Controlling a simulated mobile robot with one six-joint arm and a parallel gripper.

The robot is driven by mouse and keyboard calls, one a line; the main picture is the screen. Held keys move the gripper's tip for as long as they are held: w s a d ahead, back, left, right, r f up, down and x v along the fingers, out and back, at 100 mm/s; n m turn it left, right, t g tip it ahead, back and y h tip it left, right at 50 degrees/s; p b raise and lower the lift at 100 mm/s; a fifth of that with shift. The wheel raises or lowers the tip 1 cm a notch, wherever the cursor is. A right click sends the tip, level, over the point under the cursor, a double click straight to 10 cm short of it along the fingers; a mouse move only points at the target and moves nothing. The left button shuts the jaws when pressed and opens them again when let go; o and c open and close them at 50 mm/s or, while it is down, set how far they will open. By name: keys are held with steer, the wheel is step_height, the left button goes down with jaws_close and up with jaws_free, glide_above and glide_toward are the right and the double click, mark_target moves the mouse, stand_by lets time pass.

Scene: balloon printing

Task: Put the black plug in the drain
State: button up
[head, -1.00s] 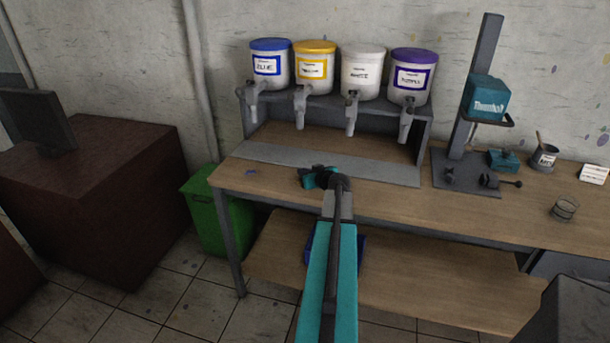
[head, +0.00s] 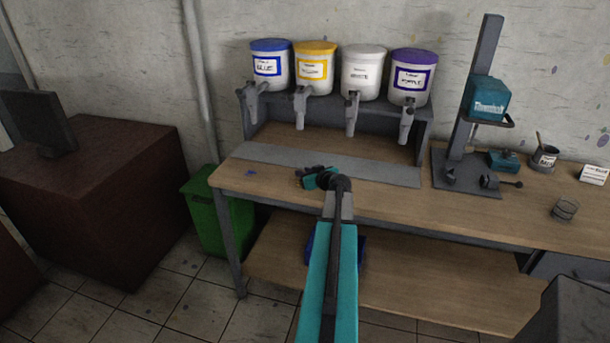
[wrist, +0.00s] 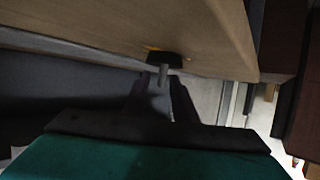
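My gripper (head: 308,179) is over the wooden bench, near the front edge of the grey strip, with its dark fingers pointing left. In the wrist view a small black piece (wrist: 164,58) shows beyond my gripper, against the wood, with a yellow-orange mark beside it. A short grey peg (wrist: 163,75) stands in front of it. I cannot tell whether this black piece is the plug, or whether my gripper holds it. No drain can be made out in either view.
Blue, yellow, white and purple lidded tubs (head: 361,72) with taps stand on a grey rack. A stand with a teal box (head: 486,100) is at right. A small blue piece (head: 251,173) lies on the bench (head: 400,200). A green bin (head: 222,225) stands at left.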

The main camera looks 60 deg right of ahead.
steer(key=shift+b+v, duration=0.4)
steer(key=shift+v, duration=5.5)
steer(key=shift+w, duration=0.1)
